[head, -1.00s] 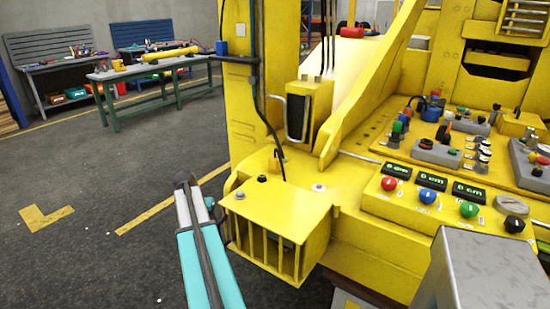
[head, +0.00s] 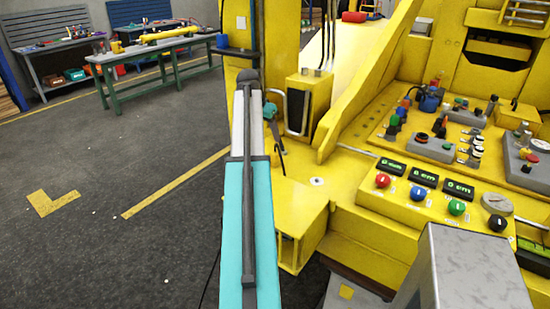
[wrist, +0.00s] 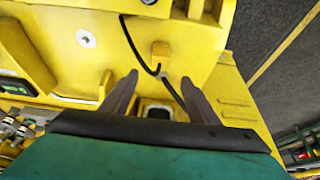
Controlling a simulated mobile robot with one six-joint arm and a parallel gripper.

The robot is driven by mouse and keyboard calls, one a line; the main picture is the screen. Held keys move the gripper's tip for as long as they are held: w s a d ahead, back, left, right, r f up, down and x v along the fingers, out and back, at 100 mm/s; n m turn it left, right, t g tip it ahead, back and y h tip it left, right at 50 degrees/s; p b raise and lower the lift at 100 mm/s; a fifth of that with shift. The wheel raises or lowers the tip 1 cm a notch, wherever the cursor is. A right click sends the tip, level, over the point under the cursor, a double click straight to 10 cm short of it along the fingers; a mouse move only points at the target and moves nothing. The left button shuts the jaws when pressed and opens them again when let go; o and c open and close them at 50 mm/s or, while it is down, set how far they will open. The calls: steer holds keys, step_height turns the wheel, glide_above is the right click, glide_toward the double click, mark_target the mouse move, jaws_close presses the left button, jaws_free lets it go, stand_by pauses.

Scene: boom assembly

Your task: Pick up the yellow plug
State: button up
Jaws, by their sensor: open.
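In the wrist view a small yellow block (wrist: 161,50), which looks like the yellow plug, is on the yellow machine surface, with a black cable (wrist: 136,46) curving beside it. My gripper (wrist: 160,78) is open. A dark opening (wrist: 156,111) shows between the finger bases. In the head view my arm and gripper (head: 250,78) stand in front of the machine's left corner, and I cannot make out the plug there. Part of the cable (head: 275,140) shows right of the arm.
The yellow machine (head: 300,205) has a slatted box at its front corner, partly hidden by my arm. A control panel (head: 430,205) with coloured knobs and displays is at the right. A green workbench (head: 160,60) stands at the back left. The floor at left is free.

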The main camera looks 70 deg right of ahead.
mark_target(274, 152)
steer(key=shift+f, duration=0.1)
steer(key=shift+p+x, duration=1)
steer(key=shift+x, duration=3.3)
steer(key=shift+f, duration=0.1)
steer(key=shift+p+x, duration=1.3)
steer(key=shift+x, duration=1.15)
steer(key=shift+a+f, duration=0.1)
steer(key=shift+c, duration=0.5)
steer(key=c, duration=1.1)
steer(key=shift+r, duration=0.2)
steer(key=shift+c, duration=0.2)
steer(key=shift+r+b, duration=1.6)
steer(key=shift+r, duration=3.25)
